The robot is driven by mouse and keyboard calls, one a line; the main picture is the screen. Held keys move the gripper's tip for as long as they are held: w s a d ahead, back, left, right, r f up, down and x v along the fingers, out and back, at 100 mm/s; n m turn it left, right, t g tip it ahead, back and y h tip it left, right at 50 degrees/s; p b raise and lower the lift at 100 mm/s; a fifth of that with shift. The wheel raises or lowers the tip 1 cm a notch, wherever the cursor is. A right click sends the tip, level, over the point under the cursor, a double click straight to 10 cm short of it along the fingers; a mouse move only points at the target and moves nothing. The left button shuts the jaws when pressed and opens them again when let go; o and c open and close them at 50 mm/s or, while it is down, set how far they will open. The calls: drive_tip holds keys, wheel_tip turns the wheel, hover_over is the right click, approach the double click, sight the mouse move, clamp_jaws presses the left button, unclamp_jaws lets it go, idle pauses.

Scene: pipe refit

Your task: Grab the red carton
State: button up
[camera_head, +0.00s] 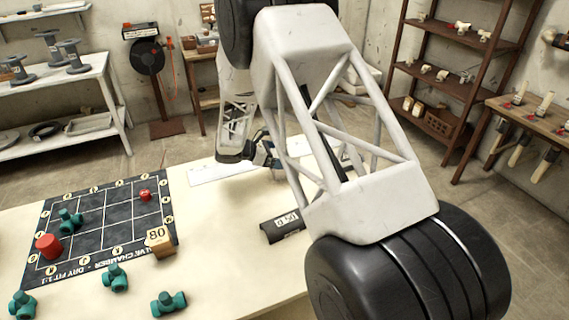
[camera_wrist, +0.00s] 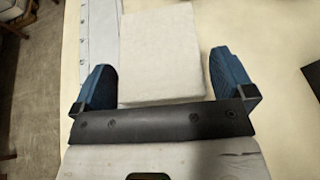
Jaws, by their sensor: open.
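I see no red carton in either view. The red things in the head view are a red cylinder (camera_head: 48,246) and a small red piece (camera_head: 145,195), both on the dark grid mat (camera_head: 85,225). My gripper (camera_wrist: 162,60) is open, with a blue finger on each side of a plain white box (camera_wrist: 160,45) in the wrist view. A gap shows beside each finger; I cannot tell the height between them. In the head view my gripper (camera_head: 266,152) is partly behind my arm, over the far part of the table, and the white box is not clearly visible.
Several teal pipe fittings (camera_head: 115,278) are on and near the mat. A wooden block marked 08 (camera_head: 160,243) stands at its corner. A black labelled piece (camera_head: 283,226) lies under my arm. A pale strip (camera_wrist: 98,40) runs left of the white box. The table between is clear.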

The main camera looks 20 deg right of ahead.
drive_tip(key=shift+x, duration=0.75)
drive_tip(key=shift+c, duration=0.2)
drive_tip(key=c, duration=1)
